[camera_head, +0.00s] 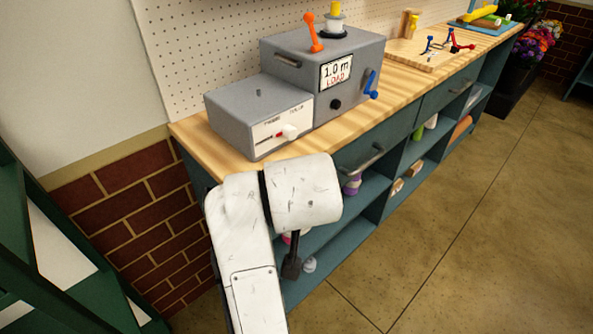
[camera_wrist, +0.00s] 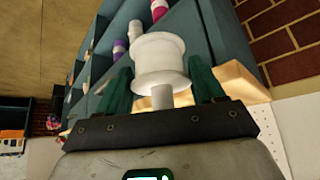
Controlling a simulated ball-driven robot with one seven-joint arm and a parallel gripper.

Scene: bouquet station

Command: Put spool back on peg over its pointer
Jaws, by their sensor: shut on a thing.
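A white spool (camera_wrist: 160,62) with wide flanges sits between the green fingers of my gripper (camera_wrist: 160,88) in the wrist view. The fingers are shut on it, and a pale stub points back toward the palm. In the head view my gripper (camera_head: 291,262) hangs dark below my white arm, in front of the open shelves; its fingers are not clear there. A short dark peg (camera_head: 259,93) stands on the low grey box at the left end of the bench. I cannot tell which part is the pointer.
A taller grey machine (camera_head: 330,70) reads "1.0 m LOAD" and carries an orange lever (camera_head: 313,33), a blue crank (camera_head: 371,86) and a yellow-and-white spool (camera_head: 335,18). The wooden bench top (camera_head: 405,95) is partly clear. Shelves below hold several rolls. Open floor lies right.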

